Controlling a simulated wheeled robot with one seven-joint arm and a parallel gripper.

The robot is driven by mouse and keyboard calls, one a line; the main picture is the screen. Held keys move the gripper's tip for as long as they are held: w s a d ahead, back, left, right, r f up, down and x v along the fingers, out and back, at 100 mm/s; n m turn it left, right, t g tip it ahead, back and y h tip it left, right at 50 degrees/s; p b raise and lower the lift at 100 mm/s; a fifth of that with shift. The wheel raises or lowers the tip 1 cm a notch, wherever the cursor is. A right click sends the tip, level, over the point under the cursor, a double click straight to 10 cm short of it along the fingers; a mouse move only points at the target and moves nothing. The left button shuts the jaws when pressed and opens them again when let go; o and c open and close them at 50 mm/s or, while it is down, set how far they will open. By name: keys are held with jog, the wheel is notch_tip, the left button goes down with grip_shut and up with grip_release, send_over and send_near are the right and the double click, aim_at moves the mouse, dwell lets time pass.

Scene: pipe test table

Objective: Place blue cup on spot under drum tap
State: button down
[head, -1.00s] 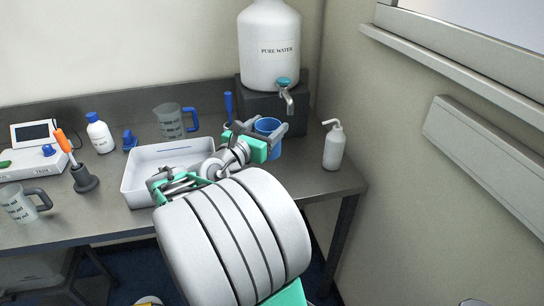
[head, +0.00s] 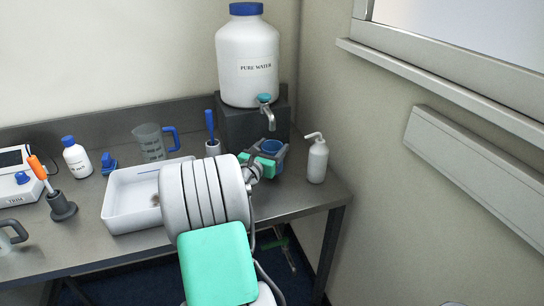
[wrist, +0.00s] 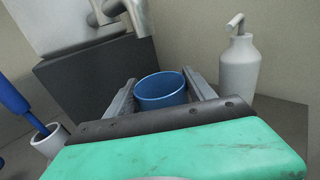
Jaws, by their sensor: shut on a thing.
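The blue cup (wrist: 163,91) is upright between the two fingers of my gripper (wrist: 160,98) in the wrist view, and the fingers are shut on it. In the head view the blue cup (head: 272,147) shows in part behind my gripper (head: 268,158), in front of the dark stand (head: 240,127). The white drum (head: 247,62) marked PURE WATER sits on this stand. Its tap (head: 266,111), with a teal handle, points down, and the cup appears below and near it. I cannot tell if the cup is exactly under the spout or touches the table. The spot itself is hidden.
A white squeeze bottle (head: 317,160) stands close to the right of the cup. A holder (head: 212,147) with a blue-handled tool stands left of the stand. A white tray (head: 128,206), a jug (head: 151,143) and a blue-capped bottle (head: 75,158) are farther left.

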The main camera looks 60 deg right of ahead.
jog(key=shift+f, duration=1.55)
jog(key=shift+f, duration=0.2)
jog(key=shift+c, duration=1.6)
grip_release()
jog(key=shift+r, duration=0.1)
jog(key=shift+r, duration=0.1)
jog(key=a, duration=0.8)
jog(key=a+b, duration=0.1)
jog(key=a, duration=0.3)
jog(key=shift+s+r, duration=0.15)
jog(key=shift+r, duration=0.15)
